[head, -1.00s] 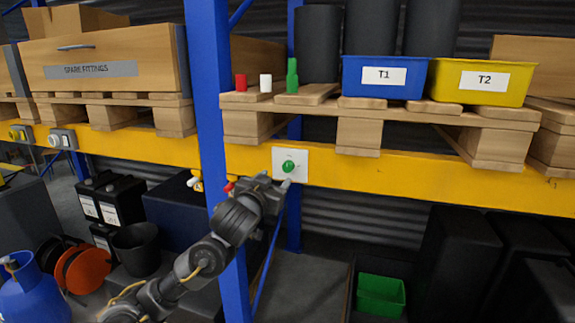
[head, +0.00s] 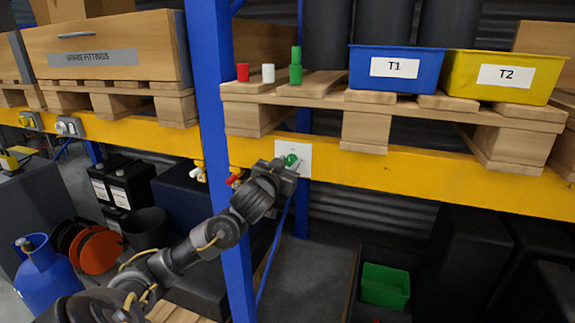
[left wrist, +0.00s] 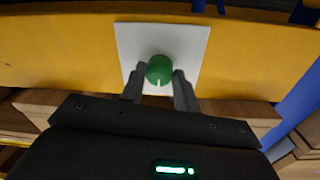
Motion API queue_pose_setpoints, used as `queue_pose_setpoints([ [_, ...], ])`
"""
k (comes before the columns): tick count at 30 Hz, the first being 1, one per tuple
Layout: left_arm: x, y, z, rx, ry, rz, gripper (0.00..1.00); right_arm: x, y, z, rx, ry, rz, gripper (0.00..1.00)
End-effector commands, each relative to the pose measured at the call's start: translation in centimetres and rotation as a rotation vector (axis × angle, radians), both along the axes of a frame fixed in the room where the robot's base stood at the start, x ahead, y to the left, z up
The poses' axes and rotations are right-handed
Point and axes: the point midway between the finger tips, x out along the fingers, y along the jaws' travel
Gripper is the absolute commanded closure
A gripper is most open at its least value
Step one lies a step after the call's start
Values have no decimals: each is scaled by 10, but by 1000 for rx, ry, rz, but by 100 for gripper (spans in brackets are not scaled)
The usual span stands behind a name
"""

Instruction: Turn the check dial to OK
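The check dial is a round green knob (head: 291,160) on a white plate (head: 305,157), fixed to the yellow beam. In the left wrist view the green knob (left wrist: 159,69) has a white mark that points down in that picture. My left gripper (head: 290,170) is right at the plate. In the left wrist view its fingers (left wrist: 160,82) stand apart, one on each side of the knob and very close to it. I cannot tell whether they touch it. The plate's lettering is not readable. My right gripper is not in view.
A blue upright (head: 222,180) stands just left of the plate. Above are a blue T1 bin (head: 396,84), a yellow T2 bin (head: 505,92) and small coloured cylinders. A green bin (head: 385,288) is below.

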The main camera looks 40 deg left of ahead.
Motion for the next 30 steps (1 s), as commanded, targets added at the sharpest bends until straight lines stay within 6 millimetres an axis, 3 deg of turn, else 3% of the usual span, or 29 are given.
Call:
queue_pose_setpoints([
  [1, 0, 0, 0, 0, 0, 0, 76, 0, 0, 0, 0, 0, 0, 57],
  [5, 0, 0, 0, 0, 0, 0, 93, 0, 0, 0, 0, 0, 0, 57],
  [17, 0, 0, 1, 78, 26, 0, 93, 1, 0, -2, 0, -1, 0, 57],
  [30, 0, 0, 1, 428, 152, 1, 93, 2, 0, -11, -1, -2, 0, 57],
])
